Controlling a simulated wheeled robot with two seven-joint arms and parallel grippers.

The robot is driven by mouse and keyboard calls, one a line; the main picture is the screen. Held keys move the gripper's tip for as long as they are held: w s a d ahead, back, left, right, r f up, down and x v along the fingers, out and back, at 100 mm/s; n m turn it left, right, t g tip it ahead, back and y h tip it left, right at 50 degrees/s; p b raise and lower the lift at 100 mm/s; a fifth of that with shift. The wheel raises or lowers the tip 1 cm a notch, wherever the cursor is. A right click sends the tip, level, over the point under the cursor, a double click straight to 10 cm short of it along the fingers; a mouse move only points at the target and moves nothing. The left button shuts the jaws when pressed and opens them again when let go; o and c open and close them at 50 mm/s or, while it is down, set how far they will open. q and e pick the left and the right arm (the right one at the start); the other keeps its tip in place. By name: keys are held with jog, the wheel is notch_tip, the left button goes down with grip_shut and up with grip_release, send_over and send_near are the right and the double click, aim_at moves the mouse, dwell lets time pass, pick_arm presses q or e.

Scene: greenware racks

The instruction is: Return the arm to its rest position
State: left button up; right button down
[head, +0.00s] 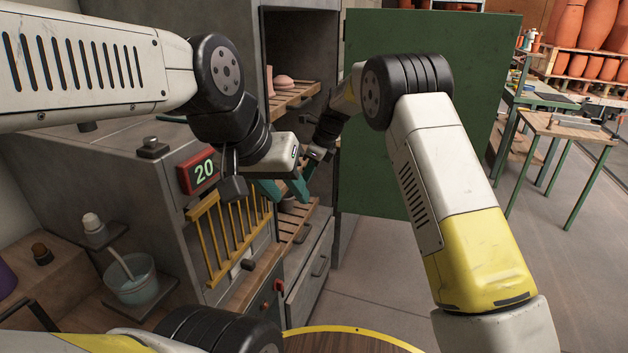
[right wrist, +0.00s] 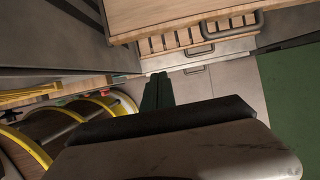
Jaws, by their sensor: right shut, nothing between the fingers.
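My left gripper (head: 285,192) hangs in the middle of the head view, its teal fingers apart and pointing down in front of the grey cabinet. I see nothing between them. My right arm rises from the lower right and bends at a black joint. Its far end reaches in beside the left gripper, where the right gripper is small, dark and partly hidden. In the right wrist view the right gripper (right wrist: 157,78) shows two dark green fingers close together, shut and empty, above a pale floor.
A grey cabinet with a red-framed display (head: 198,172) reading 20 and a yellow rack (head: 228,235) stands at left. A green panel (head: 440,30) is close behind my right arm. A bucket (head: 132,280) sits at lower left. Open floor lies at right before a small table (head: 565,130).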

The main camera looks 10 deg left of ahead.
jog(key=s+d+r+n+t, duration=0.1)
jog(key=s+d+r+n, duration=0.4)
jog(key=d+r, duration=0.45)
jog(key=s+d+r+n+t, duration=0.1)
jog(key=s+d+r+n, duration=0.2)
jog(key=s+d+r, duration=0.5)
jog(key=s+d+n+t+h, duration=0.1)
jog(key=s+d+n, duration=0.5)
jog(key=s, duration=0.5)
jog(key=s+d+n+t+h, duration=0.1)
jog(key=s+d+n+t, duration=0.1)
jog(key=s+d+n, duration=0.4)
jog(key=s+d, duration=0.3)
jog(key=s, duration=0.3)
jog(key=shift+d+t, duration=0.3)
jog(key=shift+d, duration=0.05)
jog(key=shift+w, duration=0.1)
